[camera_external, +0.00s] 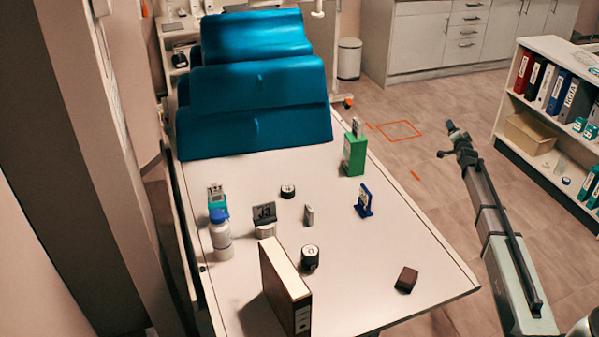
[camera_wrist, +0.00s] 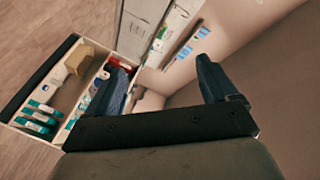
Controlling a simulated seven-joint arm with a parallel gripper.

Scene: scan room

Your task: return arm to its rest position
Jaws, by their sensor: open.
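My gripper (camera_wrist: 162,64) shows in the wrist view with its two dark fingers spread wide apart. Nothing is between them. It hangs clear of the table and points toward a shelf unit and a pale wall.
A white table (camera_external: 370,295) holds a binder (camera_external: 284,285), a white bottle (camera_external: 220,240), a green box (camera_external: 354,155) and several small items. A blue cushioned piece (camera_external: 255,100) is at its far end.

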